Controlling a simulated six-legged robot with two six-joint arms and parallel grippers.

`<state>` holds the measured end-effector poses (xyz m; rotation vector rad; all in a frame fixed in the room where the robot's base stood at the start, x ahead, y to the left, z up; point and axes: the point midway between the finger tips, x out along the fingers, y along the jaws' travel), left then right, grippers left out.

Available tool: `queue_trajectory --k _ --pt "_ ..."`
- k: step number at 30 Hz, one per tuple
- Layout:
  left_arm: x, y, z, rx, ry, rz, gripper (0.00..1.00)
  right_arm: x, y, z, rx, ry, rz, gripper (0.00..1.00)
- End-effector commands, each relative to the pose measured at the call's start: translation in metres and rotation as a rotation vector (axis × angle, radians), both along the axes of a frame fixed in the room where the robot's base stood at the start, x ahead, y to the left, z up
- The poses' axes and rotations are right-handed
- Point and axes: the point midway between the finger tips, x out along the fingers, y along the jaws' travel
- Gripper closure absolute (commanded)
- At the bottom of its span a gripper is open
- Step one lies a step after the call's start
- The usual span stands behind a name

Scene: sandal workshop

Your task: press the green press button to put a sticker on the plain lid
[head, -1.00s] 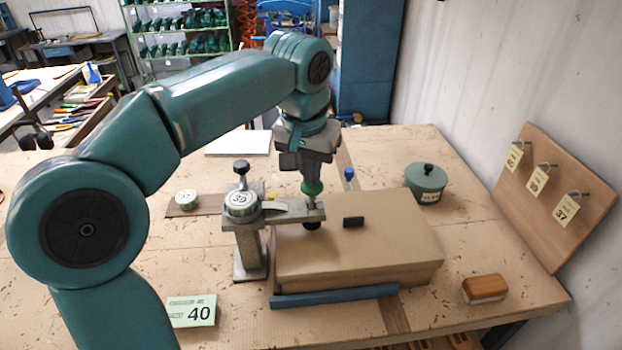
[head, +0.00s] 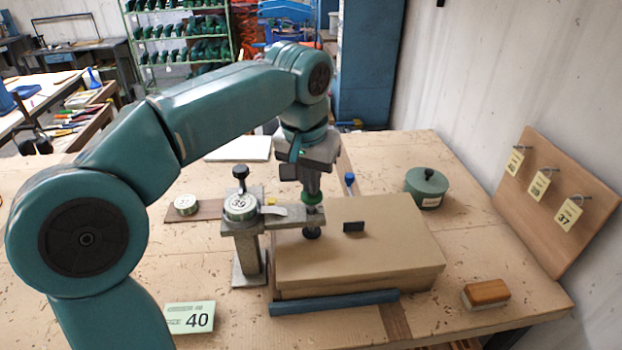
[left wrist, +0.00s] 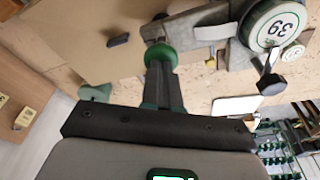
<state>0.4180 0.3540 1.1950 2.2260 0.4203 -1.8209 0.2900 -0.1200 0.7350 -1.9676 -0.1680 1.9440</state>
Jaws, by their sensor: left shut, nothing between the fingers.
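In the left wrist view the fingertips (left wrist: 160,64) meet the green button (left wrist: 160,50), seemingly in contact. The plain brown lid of a box (head: 390,235) lies under the foot. I cannot tell whether the foot touches it. A dark small block (head: 354,226) is on the lid. My right gripper is not in view.
A round dial marked 39 (head: 240,206) tops the press post. A round tin (head: 186,205) stands left, a green lidded pot (head: 428,187) right. A brush (head: 486,293), a blue bar (head: 334,302) and a card marked 40 (head: 189,317) lie in front.

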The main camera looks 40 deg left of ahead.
Motion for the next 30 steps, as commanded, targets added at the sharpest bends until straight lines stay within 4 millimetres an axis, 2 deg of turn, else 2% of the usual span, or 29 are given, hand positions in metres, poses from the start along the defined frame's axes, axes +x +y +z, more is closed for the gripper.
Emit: queue_trajectory --k 3,24,30 --pt "0.0 0.0 0.014 -0.001 0.003 -0.001 1.0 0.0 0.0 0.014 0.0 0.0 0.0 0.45" --pt "0.0 0.0 0.076 0.0 0.0 -0.001 1.0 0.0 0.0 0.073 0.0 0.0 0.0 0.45" --pt "0.0 0.0 0.076 0.0 0.0 -0.001 1.0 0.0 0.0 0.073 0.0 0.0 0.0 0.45"
